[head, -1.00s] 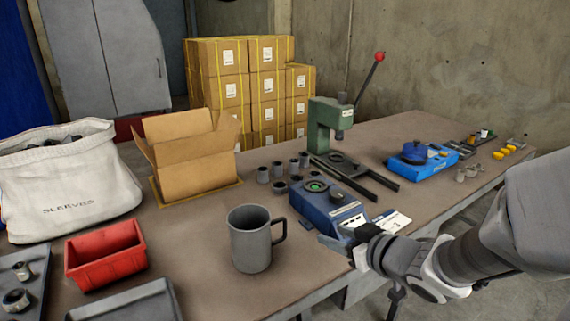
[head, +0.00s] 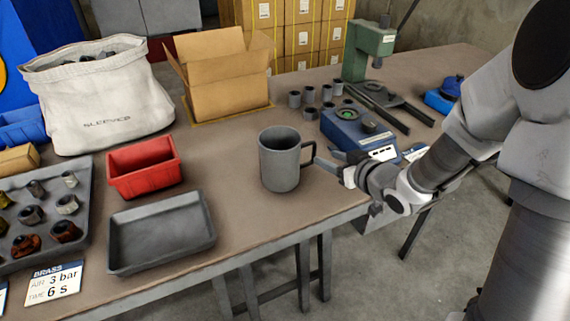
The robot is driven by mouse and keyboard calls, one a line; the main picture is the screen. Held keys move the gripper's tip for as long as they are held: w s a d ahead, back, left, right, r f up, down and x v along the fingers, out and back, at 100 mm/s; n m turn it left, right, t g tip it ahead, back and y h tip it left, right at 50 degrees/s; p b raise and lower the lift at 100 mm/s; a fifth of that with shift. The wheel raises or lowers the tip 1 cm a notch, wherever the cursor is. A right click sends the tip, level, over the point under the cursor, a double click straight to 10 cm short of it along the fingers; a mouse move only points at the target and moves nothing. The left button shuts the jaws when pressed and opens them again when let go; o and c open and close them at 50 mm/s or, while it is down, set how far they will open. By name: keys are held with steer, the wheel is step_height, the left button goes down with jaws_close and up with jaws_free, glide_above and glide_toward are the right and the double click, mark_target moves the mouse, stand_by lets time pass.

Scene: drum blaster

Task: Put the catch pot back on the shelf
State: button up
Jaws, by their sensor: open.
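The catch pot appears to be the grey mug-shaped pot (head: 279,161), standing upright on the brown workbench (head: 255,235) near its front edge. Its handle (head: 311,154) points right, towards my gripper (head: 333,160). My gripper is open, low over the bench, with its fingertips just right of the handle. I cannot tell whether a finger touches the handle. No shelf is clearly in view.
Left of the pot are a red bin (head: 144,168), an empty grey tray (head: 161,232) and a parts tray (head: 82,213). Behind are a sleeves bag (head: 100,98) and an open cardboard box (head: 222,75). A blue device (head: 357,130) and a green press (head: 368,48) stand beyond my gripper.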

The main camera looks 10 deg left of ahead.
mark_target(314, 150)
steer(key=b+x, duration=0.2)
steer(key=x, duration=0.6)
steer(key=shift+w, duration=0.15)
steer(key=shift+r, duration=0.1)
jaws_close()
stand_by(1.1)
